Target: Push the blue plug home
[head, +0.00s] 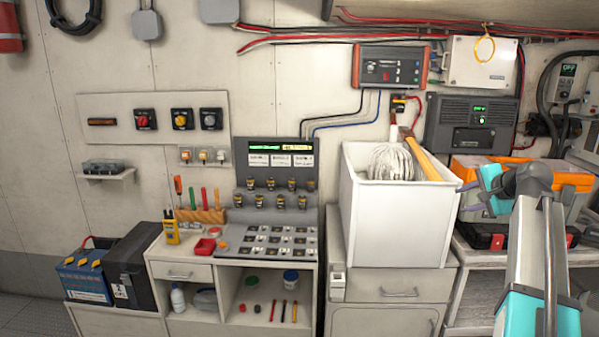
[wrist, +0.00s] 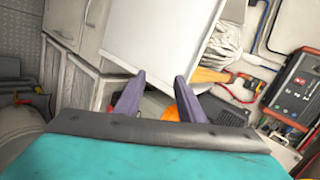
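A blue lead (head: 352,124) hangs from the dark, red-edged box (head: 390,67) on the wall and runs down left to the top of the grey panel (head: 275,178). My gripper (head: 481,190) is at the right, in front of the orange case and well away from the lead. In the wrist view its two purple fingers (wrist: 158,88) stand apart with nothing held between them. The red-edged box also shows there (wrist: 297,88).
A tall white bin (head: 400,225) with a mop (head: 392,161) and a wooden handle stands between my gripper and the grey panel. An orange case (head: 565,176) and a dark power unit (head: 472,124) are close to my gripper.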

